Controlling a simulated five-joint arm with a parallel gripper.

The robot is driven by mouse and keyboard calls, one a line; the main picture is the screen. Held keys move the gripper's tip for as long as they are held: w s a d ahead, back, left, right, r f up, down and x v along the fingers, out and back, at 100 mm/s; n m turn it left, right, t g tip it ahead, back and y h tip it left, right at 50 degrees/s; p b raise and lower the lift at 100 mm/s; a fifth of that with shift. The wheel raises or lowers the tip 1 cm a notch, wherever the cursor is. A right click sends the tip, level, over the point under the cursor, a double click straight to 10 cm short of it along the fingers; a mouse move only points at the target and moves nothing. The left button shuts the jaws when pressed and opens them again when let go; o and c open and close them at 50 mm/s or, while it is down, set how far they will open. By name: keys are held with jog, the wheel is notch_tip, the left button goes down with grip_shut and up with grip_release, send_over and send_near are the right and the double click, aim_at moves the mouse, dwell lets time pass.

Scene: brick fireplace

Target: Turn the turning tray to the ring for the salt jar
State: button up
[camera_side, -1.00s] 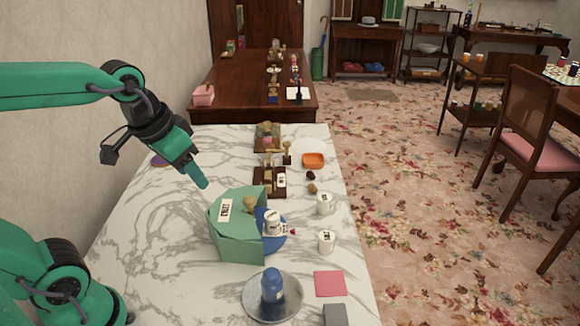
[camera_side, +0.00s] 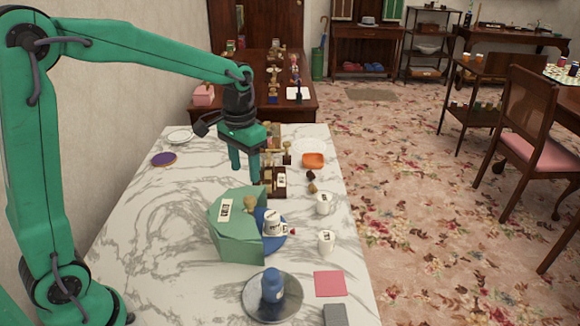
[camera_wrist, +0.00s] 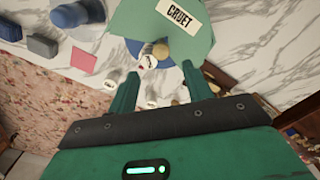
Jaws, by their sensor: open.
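A blue round tray (camera_side: 281,243) shows partly from under a green angular housing (camera_side: 236,239) with a white label. In the wrist view the label on the green housing (camera_wrist: 205,38) reads CRUET. A white labelled jar (camera_side: 272,223) stands on the blue tray's open side, and a wooden knob (camera_side: 250,203) rises beside it. The rest of the tray is hidden by the housing. I cannot make out a ring or tell which jar holds salt. My gripper (camera_side: 245,174) is open and empty, pointing down above the marble table behind the housing. Its fingers also show in the wrist view (camera_wrist: 159,72).
Two white labelled mugs (camera_side: 324,203) (camera_side: 326,242) stand at right. A dark wooden stand (camera_side: 279,190) is behind. The table's left middle (camera_side: 160,220) is clear.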

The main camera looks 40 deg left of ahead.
aim_at(249, 199)
jog(key=shift+w+f, duration=0.3)
jog(key=shift+f, duration=0.1)
jog(key=shift+f, duration=3.85)
grip_shut()
